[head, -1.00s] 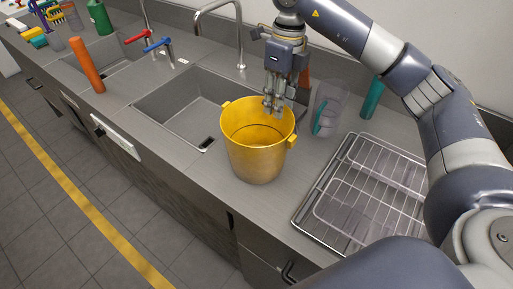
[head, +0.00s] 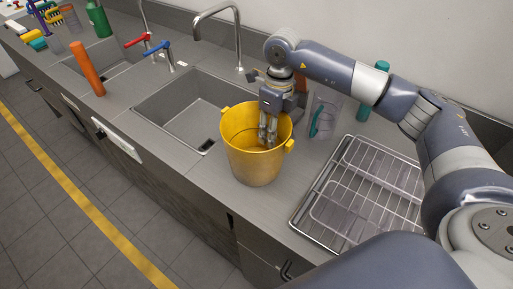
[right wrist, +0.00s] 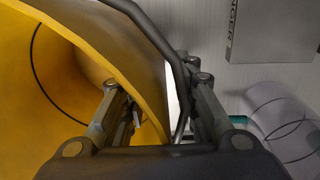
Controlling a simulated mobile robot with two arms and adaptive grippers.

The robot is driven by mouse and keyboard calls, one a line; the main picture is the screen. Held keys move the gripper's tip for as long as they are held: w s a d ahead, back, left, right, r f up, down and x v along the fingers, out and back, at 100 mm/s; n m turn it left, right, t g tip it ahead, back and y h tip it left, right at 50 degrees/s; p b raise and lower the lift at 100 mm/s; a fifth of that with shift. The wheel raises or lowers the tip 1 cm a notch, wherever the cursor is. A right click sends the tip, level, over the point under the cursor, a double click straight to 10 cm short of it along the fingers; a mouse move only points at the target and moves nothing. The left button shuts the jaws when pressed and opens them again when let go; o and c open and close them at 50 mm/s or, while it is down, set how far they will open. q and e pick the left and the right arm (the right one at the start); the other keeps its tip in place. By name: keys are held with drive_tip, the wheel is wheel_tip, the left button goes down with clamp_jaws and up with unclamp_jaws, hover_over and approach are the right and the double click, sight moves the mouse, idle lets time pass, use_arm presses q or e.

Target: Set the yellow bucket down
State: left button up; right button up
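The yellow bucket (head: 256,162) stands upright on the grey counter (head: 192,172), between the sink and the wire rack. Its mouth faces up. My right gripper (head: 268,137) is at the bucket's far right rim, pointing down. In the right wrist view, the bucket wall (right wrist: 148,75) passes between the two fingers of my gripper (right wrist: 162,100). One finger is inside the bucket and the other outside. The fingers are apart, with a gap beside the wall, so the gripper looks open. The bucket hides the outer finger's tip in the head view. My left gripper is not in view.
The sink (head: 178,103) is left of the bucket, with a tap (head: 238,40) behind it. A wire rack (head: 345,200) lies close on the right. A clear pitcher (head: 326,112) and a teal cylinder (head: 372,95) stand behind. An orange cylinder (head: 88,68) stands further left.

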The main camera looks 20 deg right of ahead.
clamp_jaws()
